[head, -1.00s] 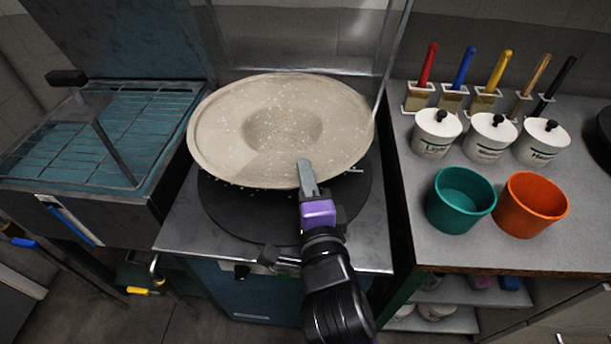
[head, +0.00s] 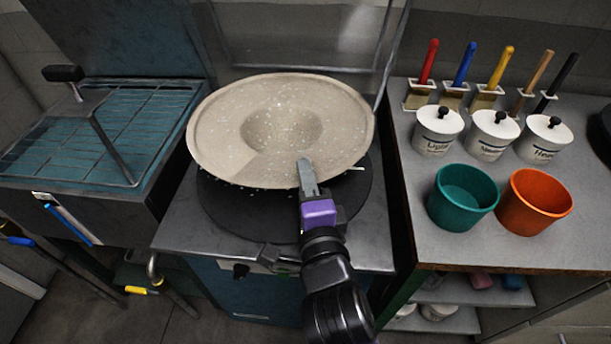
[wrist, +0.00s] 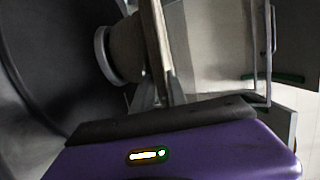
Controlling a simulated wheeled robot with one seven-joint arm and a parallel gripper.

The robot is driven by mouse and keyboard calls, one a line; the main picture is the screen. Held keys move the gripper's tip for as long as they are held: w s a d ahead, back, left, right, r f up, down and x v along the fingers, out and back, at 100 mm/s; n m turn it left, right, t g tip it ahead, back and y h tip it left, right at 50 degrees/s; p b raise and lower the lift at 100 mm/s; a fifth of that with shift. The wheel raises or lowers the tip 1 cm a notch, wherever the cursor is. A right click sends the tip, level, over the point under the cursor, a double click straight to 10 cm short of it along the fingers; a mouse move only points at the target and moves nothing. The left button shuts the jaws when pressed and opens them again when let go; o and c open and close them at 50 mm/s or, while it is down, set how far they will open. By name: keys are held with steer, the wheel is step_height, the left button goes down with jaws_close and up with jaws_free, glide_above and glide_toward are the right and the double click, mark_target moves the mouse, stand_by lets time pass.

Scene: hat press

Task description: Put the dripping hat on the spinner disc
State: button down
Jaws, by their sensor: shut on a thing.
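The hat (head: 225,135) is a wide beige piece with a broad brim and a sunken middle, speckled with light drops. It is above the dark round spinner disc (head: 270,222) in the head view and hides most of it. My gripper (head: 307,172) is shut on the near right brim of the hat. In the wrist view the brim (wrist: 158,45) shows edge-on at the jaws, with the dark disc at the left. A gap seems to show between brim and disc; whether the crown touches the disc I cannot tell.
A tank with a wire rack (head: 100,105) and a black-handled lever (head: 64,74) stands at left. At right, a counter (head: 405,180) holds a teal tub (head: 462,198), an orange tub (head: 535,202), white lidded jars (head: 491,134) and several brushes. A clear guard (head: 300,60) stands behind the disc.

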steer(key=c, duration=1.3)
jaws_free()
steer(key=shift+o, duration=0.2)
steer(key=shift+s, duration=0.1)
steer(key=s+r+n+t+y, duration=0.1)
steer(key=s+r+n, duration=0.1)
steer(key=s+n, duration=0.15)
steer(key=s+r+n+y, duration=0.1)
steer(key=s+r+n, duration=0.15)
steer(key=s, duration=0.25)
steer(key=s+d+f+n+g+h+p, duration=0.1)
steer(key=s+d+f+n+h, duration=0.2)
steer(key=s+d, duration=0.8)
steer(key=s+d+f+n+g+h+p, duration=0.2)
steer(key=s+d+f+n, duration=0.4)
steer(key=s+d, duration=0.5)
steer(key=s, duration=0.6)
steer(key=shift+d+f+h+p, duration=0.15)
steer(key=shift+d+h+p, duration=0.15)
steer(key=shift+h, duration=0.1)
